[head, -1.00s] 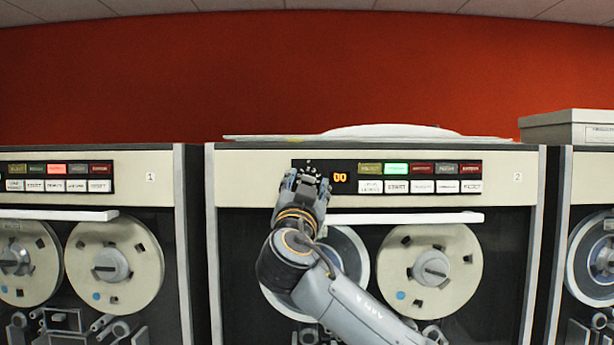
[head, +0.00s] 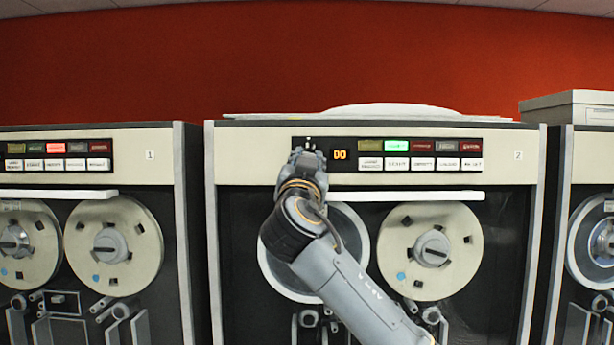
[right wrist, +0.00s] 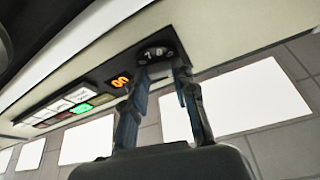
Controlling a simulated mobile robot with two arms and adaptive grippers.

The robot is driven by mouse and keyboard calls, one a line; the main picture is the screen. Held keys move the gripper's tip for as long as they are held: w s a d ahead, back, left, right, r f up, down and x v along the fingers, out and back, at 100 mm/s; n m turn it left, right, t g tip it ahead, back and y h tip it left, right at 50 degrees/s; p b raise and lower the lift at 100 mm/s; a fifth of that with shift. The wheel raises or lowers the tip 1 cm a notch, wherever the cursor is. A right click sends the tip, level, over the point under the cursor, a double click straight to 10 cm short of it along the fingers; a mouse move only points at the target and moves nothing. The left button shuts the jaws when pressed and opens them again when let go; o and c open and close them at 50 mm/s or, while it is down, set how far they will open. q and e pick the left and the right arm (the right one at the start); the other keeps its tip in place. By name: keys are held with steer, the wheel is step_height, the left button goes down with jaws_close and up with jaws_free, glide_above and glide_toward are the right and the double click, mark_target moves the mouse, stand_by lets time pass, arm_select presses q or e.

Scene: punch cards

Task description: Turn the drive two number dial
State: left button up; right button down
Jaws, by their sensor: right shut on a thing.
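The drive two number dial (right wrist: 157,52) is a dark round knob with white digits at the left end of drive two's black panel. In the head view it is mostly hidden behind my right gripper (head: 308,157). In the right wrist view, the fingers of my right gripper (right wrist: 161,68) are on both sides of the dial, shut on it. An orange display (head: 340,155) just right of the dial looks like two zeros; it also shows in the right wrist view (right wrist: 121,80). My left gripper is not in view.
Drive two (head: 260,172) has rows of buttons right of the display, with one green lamp (head: 397,146) lit. A white bar (head: 425,196) runs below the panel, above the tape reels. Drive one (head: 130,155) stands at left, with a red lamp lit.

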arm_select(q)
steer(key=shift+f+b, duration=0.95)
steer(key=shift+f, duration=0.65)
arm_select(e)
steer(key=shift+d+r+n+y, duration=0.1)
steer(key=shift+n+y, duration=0.7)
steer(key=shift+n, duration=0.65)
steer(key=shift+d+f+n+y, duration=0.1)
steer(key=shift+n+y, duration=0.7)
steer(key=shift+n, duration=0.7)
steer(key=shift+d+r+n+y, duration=0.1)
steer(key=shift+n+y, duration=0.7)
steer(key=shift+n, duration=0.65)
steer(key=c, duration=1.1)
jaws_free()
steer(key=shift+o, duration=0.2)
steer(key=v, duration=1.2)
